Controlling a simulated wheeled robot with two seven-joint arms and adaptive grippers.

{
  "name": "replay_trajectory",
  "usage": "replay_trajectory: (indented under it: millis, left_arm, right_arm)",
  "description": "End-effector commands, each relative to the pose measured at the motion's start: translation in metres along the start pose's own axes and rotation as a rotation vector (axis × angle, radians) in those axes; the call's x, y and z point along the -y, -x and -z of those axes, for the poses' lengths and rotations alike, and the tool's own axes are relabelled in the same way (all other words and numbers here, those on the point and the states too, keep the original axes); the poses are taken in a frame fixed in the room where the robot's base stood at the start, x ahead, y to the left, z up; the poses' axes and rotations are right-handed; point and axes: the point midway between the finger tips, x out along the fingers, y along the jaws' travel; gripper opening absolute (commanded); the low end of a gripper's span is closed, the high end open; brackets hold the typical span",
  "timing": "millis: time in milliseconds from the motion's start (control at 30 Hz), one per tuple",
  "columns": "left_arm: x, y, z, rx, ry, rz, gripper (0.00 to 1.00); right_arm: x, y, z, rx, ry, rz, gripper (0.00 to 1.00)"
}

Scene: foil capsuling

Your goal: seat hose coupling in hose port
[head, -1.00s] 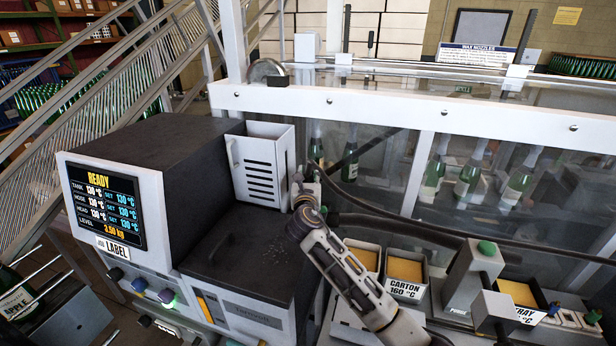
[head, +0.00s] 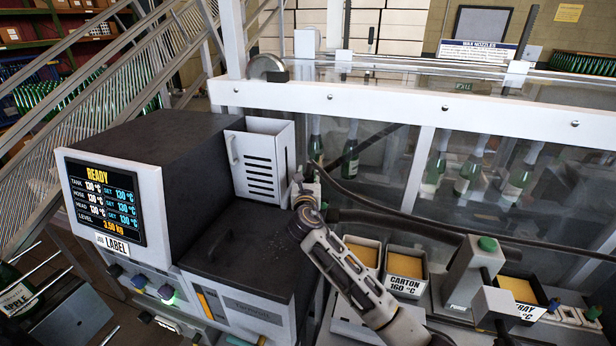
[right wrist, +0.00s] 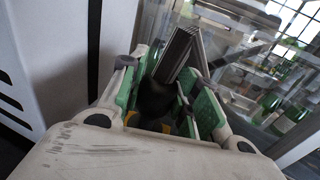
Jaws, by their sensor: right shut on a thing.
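My right gripper (head: 306,188) reaches up beside the dark melter unit, near the vented white box. In the right wrist view the green-padded fingers of this gripper (right wrist: 160,100) are closed around a black, rounded piece (right wrist: 157,98), which I take to be the hose coupling. A bit of yellow shows below it. A dark hose (head: 385,193) runs from near the gripper toward the right. The gripper and arm hide the coupling in the head view, and I cannot make out the hose port in either view. My left gripper is not in view.
The melter (head: 150,145) has a lit panel reading READY. The vented white box (head: 262,160) stands close left of the gripper. A clear guard with a white frame (head: 420,112) and bottles behind it lies beyond. Wax trays (head: 405,263) stand to the right.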

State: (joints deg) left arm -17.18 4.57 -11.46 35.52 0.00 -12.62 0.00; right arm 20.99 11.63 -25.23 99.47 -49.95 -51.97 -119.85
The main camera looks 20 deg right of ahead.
Motion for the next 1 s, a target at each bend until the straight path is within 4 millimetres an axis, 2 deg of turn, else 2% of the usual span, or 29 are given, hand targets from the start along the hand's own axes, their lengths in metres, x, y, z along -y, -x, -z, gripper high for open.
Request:
replay_trajectory:
  millis: [733, 767, 933, 1000]
  left_arm:
    - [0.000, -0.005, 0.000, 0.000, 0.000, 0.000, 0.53]
    - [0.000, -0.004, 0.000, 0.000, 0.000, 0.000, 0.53]
    - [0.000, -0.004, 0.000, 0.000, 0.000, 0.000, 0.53]
    - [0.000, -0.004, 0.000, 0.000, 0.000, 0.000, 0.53]
  right_arm:
    - [0.000, 0.000, 0.011, 0.001, 0.000, 0.000, 0.04]
    - [0.000, 0.000, 0.011, 0.001, -0.001, 0.000, 0.35]
    - [0.000, 0.000, 0.011, 0.001, -0.001, 0.000, 0.56]
    - [0.000, 0.000, 0.011, 0.001, 0.000, 0.000, 0.56]
